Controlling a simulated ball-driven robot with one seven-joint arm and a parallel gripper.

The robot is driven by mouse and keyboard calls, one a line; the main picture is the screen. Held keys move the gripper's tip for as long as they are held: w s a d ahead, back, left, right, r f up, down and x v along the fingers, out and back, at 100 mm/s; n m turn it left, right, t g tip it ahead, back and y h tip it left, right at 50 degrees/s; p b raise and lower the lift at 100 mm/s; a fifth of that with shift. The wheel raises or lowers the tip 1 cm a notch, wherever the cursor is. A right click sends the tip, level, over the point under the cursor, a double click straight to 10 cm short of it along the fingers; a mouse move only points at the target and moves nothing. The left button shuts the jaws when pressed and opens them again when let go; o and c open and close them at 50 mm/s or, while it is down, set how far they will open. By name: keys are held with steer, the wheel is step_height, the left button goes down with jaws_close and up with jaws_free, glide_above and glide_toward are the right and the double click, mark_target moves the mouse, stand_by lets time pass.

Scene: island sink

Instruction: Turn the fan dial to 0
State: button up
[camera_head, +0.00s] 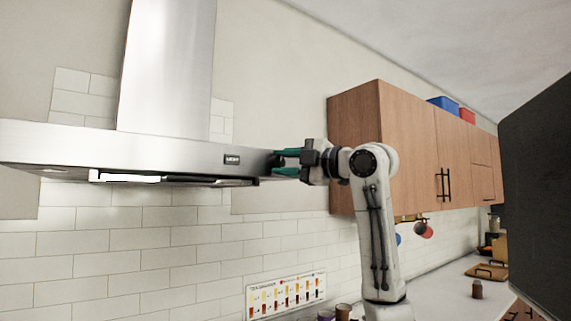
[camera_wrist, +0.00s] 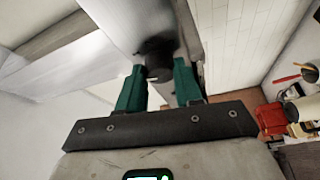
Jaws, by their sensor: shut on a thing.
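The steel range hood (camera_head: 150,150) hangs on the wall at the left of the head view, with a small dark "LIGHT" label (camera_head: 232,160) near the right of its front edge. My gripper (camera_head: 277,163) is at the hood's right end, its two teal fingers pointing left, one above the other. In the wrist view the dark round fan dial (camera_wrist: 157,55) stands out from the pale hood face. My gripper (camera_wrist: 159,72) has its fingers on either side of the dial and is shut on it. The dial's markings and setting cannot be read.
Wooden wall cabinets (camera_head: 408,140) hang just right of and behind my gripper, with blue and red boxes on top. A spice chart (camera_head: 286,295) is on the tiled wall below. A large dark panel (camera_head: 540,190) fills the right edge.

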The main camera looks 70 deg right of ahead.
steer(key=shift+n+g, duration=0.4)
steer(key=shift+n, duration=0.6)
steer(key=o, duration=1)
steer(key=s+b, duration=0.1)
steer(key=s, duration=0.2)
steer(key=s+a+b, duration=0.1)
steer(key=s, duration=0.3)
steer(key=s+b, duration=0.1)
steer(key=s, duration=0.2)
steer(key=shift+s+a, duration=0.35)
steer(key=shift+a, duration=0.05)
